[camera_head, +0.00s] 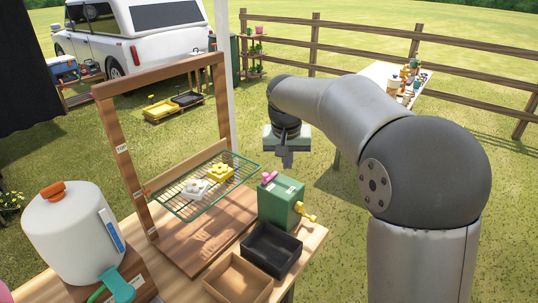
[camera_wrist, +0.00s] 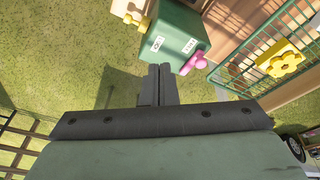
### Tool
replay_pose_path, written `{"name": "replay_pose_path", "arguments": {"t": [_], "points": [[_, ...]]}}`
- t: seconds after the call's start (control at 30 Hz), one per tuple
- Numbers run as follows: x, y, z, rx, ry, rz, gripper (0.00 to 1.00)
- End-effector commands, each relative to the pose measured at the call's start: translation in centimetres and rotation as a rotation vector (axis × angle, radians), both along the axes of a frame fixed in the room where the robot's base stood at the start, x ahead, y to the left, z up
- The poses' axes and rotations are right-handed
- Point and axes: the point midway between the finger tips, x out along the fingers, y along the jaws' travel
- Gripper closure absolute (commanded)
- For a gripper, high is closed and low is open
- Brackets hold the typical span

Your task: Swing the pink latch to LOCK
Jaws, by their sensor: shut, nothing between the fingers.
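The pink latch (camera_head: 268,177) is a small knobbed piece at the top left of the green box (camera_head: 280,204), which stands on the wooden table. In the wrist view the pink latch (camera_wrist: 194,64) sits at the box's corner, beside the right-hand white label (camera_wrist: 190,46). A second white label (camera_wrist: 157,43) is on the left of that face; the lettering is too small to read surely. My gripper (camera_head: 287,160) is above and behind the box, apart from it. In the wrist view its fingertips (camera_wrist: 160,70) are together, empty, left of the latch.
A green wire rack (camera_head: 178,205) with white and yellow flower-shaped pieces hangs in a wooden frame (camera_head: 134,165) left of the box. A yellow handle (camera_head: 308,217) sticks out at the box's right. A black tray (camera_head: 271,262) stands in front. Open grass lies behind.

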Motion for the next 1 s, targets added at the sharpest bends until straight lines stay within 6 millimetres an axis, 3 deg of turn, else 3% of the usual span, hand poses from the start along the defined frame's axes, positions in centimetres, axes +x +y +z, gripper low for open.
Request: {"name": "replay_pose_path", "arguments": {"t": [0.03, 0.1, 0.3, 0.47, 0.8, 1.0], "points": [[2.4, 1.5, 0.5, 0.004, -0.018, -0.007, 1.0], [4.8, 3.0, 1.0, 0.013, -0.042, -0.025, 1.0], [9.0, 5.8, 1.6, 0.034, -0.089, -0.062, 1.0], [10.0, 6.5, 1.7, 0.039, -0.101, -0.074, 1.0], [10.1, 6.5, 1.6, 0.04, -0.103, -0.075, 1.0], [10.7, 6.4, -0.3, 0.04, -0.1, -0.075, 1.0]]}}
